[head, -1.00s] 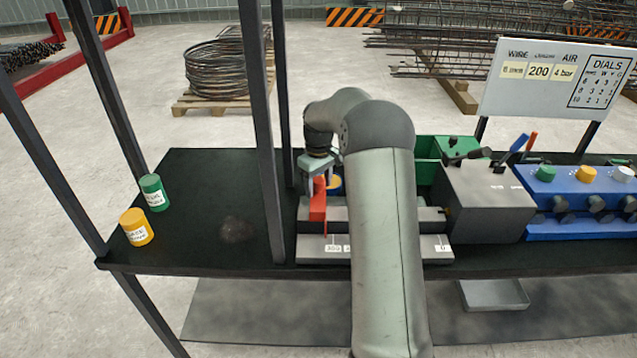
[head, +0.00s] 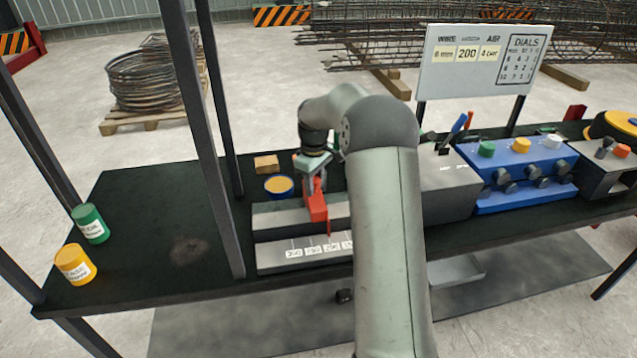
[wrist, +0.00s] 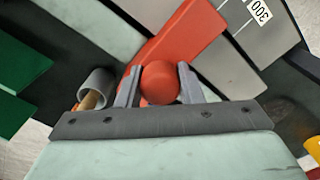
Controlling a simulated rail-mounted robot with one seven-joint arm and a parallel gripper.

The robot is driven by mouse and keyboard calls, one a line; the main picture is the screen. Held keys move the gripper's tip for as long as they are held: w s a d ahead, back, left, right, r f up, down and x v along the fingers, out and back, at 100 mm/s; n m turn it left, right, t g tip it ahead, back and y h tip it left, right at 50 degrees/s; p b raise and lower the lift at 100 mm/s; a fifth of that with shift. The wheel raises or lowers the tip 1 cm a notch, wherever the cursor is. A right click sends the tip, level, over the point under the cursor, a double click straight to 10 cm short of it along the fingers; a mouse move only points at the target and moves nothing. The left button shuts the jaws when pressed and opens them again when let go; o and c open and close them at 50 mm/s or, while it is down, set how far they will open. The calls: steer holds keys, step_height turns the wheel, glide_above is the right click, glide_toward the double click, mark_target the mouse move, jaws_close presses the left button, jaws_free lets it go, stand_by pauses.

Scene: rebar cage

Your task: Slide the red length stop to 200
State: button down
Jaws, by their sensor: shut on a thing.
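The red length stop (head: 317,208) sits on the grey rail block (head: 275,216), its pointer reaching down to the white number labels (head: 312,250). The pointer is near the third label from the left; the numbers are too small to read in the head view. My gripper (wrist: 159,84) is shut on the stop's round red knob, one finger on each side. In the wrist view the label 300 (wrist: 259,11) shows at the upper right, beyond the stop's red arm (wrist: 185,38). My arm hides the right part of the scale.
A sign (head: 480,62) reads 200 in its middle field. A grey box (head: 447,185) and a blue dial panel (head: 520,170) stand right of my arm. A yellow-topped round tin (head: 279,186) is behind the rail. A dark post (head: 205,150) rises close left.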

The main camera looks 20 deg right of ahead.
steer(key=c, duration=1)
jaws_free()
steer(key=shift+a, duration=0.1)
step_height(320, 180, up, 18)
steer(key=b, duration=0.1)
steer(key=shift+f, duration=0.25)
